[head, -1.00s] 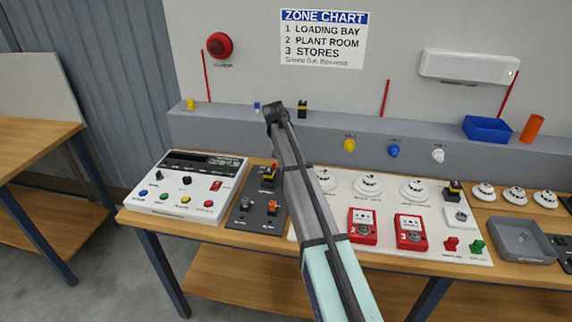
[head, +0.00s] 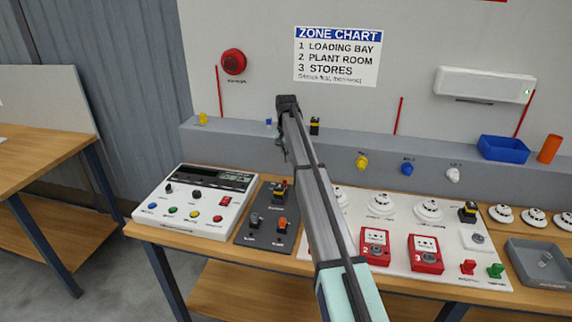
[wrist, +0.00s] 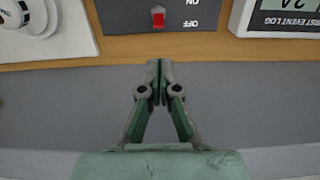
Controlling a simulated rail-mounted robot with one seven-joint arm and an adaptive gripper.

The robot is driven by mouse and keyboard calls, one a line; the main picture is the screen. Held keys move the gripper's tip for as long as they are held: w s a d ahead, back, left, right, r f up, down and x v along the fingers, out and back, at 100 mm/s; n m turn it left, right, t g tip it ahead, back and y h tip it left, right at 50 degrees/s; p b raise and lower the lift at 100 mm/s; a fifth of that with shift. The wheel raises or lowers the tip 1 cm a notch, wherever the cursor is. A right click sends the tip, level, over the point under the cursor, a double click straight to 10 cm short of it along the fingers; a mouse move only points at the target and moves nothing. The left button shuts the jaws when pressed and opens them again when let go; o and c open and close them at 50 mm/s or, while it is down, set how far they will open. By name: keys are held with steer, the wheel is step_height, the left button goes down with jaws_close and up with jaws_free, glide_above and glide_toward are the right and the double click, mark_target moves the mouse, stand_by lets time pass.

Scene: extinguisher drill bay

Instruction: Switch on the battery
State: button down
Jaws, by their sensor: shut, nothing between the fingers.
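A dark grey switch panel (head: 262,229) lies on the bench between the white control panel and the white detector board. It carries a yellow, black and red part (head: 278,190) at its back, and a grey knob and an orange switch (head: 282,224) nearer the front. In the wrist view, a small red switch (wrist: 158,19) sits on the dark panel (wrist: 120,14), beside upside-down ON and OFF lettering. My gripper (wrist: 160,72) is shut and empty, its tips just short of the bench's back edge and apart from the switch.
The white control panel (head: 192,197) is on the left, the white detector board (head: 459,262) with red call points on the right. A grey ledge (head: 235,140) behind the bench carries small parts and a blue bin (head: 503,148). Zone chart and alarm are on the wall.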

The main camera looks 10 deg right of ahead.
mark_target(285, 183)
step_height(285, 183, down, 9)
steer(key=p, duration=0.3)
steer(key=shift+s+d, duration=0.1)
stand_by(0.4)
